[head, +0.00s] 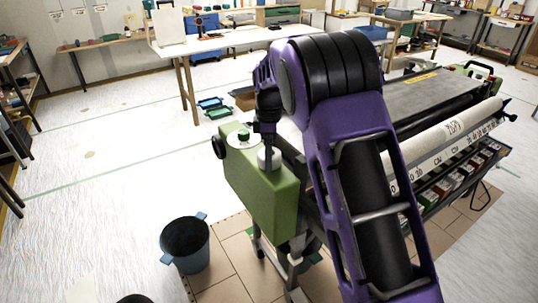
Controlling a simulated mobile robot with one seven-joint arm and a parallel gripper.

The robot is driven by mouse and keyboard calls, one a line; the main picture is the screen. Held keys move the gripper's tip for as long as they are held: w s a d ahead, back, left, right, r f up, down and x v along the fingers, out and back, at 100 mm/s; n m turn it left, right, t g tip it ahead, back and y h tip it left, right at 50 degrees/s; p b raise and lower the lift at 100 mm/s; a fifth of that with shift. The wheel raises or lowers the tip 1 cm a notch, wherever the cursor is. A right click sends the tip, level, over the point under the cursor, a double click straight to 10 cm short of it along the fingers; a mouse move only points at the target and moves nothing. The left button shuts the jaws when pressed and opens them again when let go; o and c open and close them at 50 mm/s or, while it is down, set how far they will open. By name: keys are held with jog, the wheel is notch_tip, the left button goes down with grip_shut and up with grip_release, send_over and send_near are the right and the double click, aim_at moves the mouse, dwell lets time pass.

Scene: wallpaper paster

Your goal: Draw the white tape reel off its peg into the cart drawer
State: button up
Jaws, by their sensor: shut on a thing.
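My gripper (267,141) points down over the top of the green housing (262,196) at the near end of the pasting machine. It is shut on the white tape reel (268,158), which is at the housing's top. The fingertips are small and dark here, and the peg is hidden, so I cannot tell how far up it the reel sits. A drawer-like tray (436,196) with several small coloured boxes runs along the machine's right side; my arm hides part of it.
A blue-grey bucket (186,246) stands on the floor to the left. A long white paper roll (440,142) lies along the machine. The floor at left is mostly free.

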jog(key=c, duration=0.8)
jog(key=shift+r+p, duration=2.75)
jog(key=shift+r, duration=0.65)
jog(key=shift+r+p, duration=1)
jog(key=shift+r, duration=1)
